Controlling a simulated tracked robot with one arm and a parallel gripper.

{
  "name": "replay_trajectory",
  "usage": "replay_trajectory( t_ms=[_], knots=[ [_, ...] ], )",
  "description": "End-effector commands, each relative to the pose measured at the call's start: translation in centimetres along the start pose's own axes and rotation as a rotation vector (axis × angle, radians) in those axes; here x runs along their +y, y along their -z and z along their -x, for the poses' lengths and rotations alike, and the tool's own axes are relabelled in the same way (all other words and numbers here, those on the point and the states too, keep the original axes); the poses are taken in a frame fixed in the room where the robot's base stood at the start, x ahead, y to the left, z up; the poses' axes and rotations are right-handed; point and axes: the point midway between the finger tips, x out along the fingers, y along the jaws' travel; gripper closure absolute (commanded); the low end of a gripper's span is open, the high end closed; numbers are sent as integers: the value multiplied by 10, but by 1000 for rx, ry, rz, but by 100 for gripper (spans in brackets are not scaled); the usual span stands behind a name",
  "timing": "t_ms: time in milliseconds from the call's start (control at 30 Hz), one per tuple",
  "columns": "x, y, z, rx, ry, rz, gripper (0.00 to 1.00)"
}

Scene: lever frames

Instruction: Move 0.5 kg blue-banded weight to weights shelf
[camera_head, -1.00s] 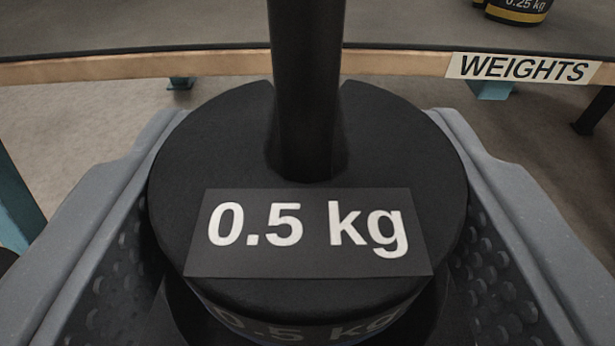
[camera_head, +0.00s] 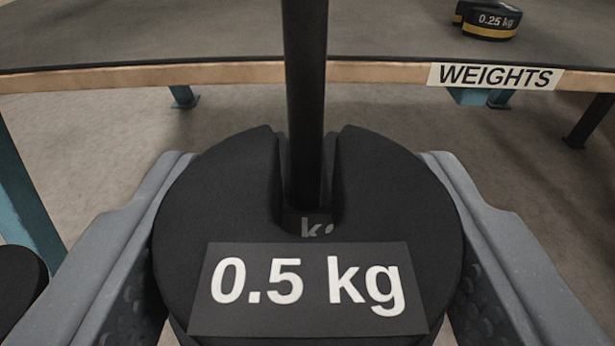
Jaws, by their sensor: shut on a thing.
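My gripper (camera_head: 305,165) has its two grey fingers on either side of the black 0.5 kg weight (camera_head: 220,220), shut on it. The weight is a slotted disc with its label towards me; its band is hidden. A black upright rod (camera_head: 305,70) stands in its slot, which opens away from me. A pale letter mark shows low in the slot, on something I cannot make out. The weights shelf (camera_head: 250,73), with a dark top, a wooden edge and a "WEIGHTS" label (camera_head: 495,76), lies beyond.
A yellow-banded 0.25 kg weight (camera_head: 490,25) sits on the shelf at the right, with another dark piece beside it. The shelf top to its left is clear. Teal legs (camera_head: 22,195) stand below. Part of a black round thing (camera_head: 18,285) shows at the left edge.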

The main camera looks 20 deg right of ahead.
Motion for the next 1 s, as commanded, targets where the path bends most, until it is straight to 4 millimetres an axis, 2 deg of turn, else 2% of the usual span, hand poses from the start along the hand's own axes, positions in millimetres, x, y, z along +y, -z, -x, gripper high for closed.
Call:
replay_trajectory(
  t_ms=[700, 1000],
  knots=[
    [0, -3, 30, 2, 2, 1, 75],
    [0, -4, 34, 2, 1, 1, 75]
  ],
)
